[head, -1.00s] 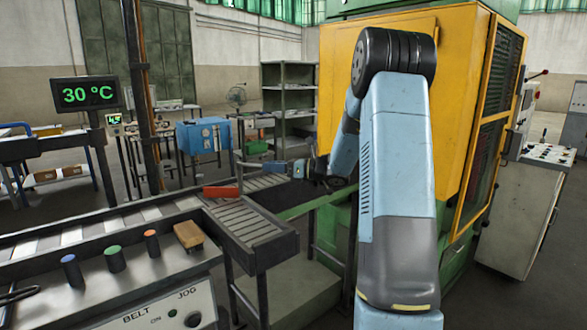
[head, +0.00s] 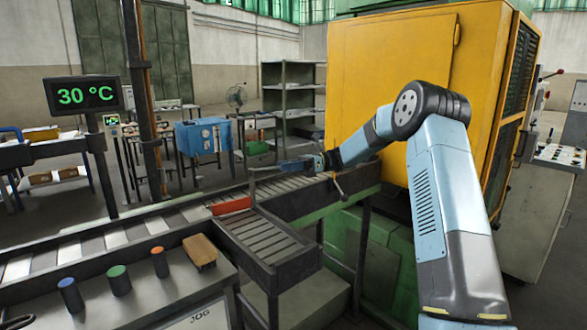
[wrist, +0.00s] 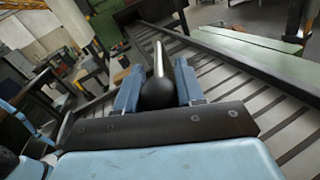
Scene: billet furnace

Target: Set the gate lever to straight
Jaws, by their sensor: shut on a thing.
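The gate lever (head: 252,186) is a thin grey upright post with a handle reaching right from its top. It stands by the roller conveyor, at the right end of a red gate bar (head: 231,205). The bar lies at the junction of the main line and a short side branch. My gripper (head: 290,166) is at the handle's right end. In the wrist view my gripper (wrist: 158,88) is shut on the handle's black knob (wrist: 158,93), with the pale handle rod (wrist: 158,58) pointing away from me. The gripper's grip is too small to make out in the head view.
A side roller branch (head: 260,238) comes toward me. The yellow furnace housing (head: 400,75) stands close behind my arm. A temperature display (head: 83,96) reads 30 °C.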

